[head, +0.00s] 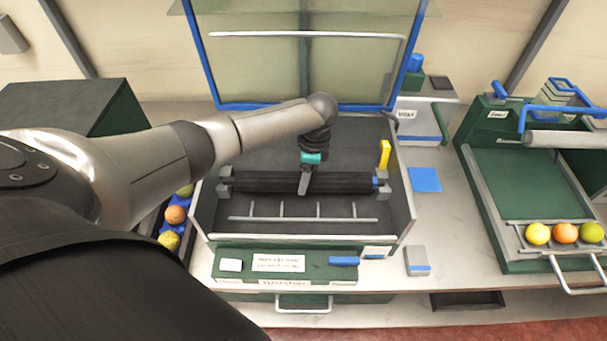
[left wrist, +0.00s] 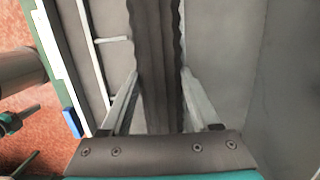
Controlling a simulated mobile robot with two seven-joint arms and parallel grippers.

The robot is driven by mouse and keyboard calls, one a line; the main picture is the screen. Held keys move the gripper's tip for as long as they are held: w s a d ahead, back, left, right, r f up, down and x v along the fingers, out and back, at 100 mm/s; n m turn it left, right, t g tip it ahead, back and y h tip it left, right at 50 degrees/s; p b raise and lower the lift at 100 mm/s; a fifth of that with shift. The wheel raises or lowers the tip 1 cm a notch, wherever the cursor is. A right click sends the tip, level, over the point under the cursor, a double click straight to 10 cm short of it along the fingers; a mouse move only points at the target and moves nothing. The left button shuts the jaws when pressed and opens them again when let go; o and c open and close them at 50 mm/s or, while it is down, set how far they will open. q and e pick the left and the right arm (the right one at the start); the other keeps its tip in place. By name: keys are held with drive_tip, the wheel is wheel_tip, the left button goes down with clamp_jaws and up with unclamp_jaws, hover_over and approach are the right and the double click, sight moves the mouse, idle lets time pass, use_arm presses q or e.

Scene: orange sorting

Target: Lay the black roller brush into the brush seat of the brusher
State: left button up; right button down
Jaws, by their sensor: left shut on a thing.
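The black roller brush (head: 345,183) lies lengthwise inside the brusher (head: 405,228), level and in line with the seat. Its ends are at the grey end blocks of the brush seat (head: 383,192); I cannot tell whether it rests in them or hangs slightly above. My left gripper (head: 304,186) reaches down from above and is shut on the brush near its middle. In the left wrist view the dark, ridged brush (left wrist: 158,70) runs between the two fingers. A dark and teal part at that view's left edge may be my right gripper; its jaws cannot be made out.
The brusher's lid (head: 300,103) stands open at the back. A grey rail with several prongs (head: 300,219) lies in front of the brush. A yellow piece (head: 384,153) stands near the right wall. A green machine with fruit (head: 525,190) is at the right, and a fruit tray is at the left.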

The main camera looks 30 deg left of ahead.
idle(0.3)
use_arm(q)
drive_tip(key=o, duration=1.5)
drive_tip(key=shift+f, duration=0.1)
drive_tip(key=r, duration=0.5)
drive_tip(key=d+r, duration=0.1)
drive_tip(key=r, duration=0.4)
drive_tip(key=w+d+r+p, duration=0.1)
drive_tip(key=r, duration=0.4)
drive_tip(key=shift+w, duration=0.1)
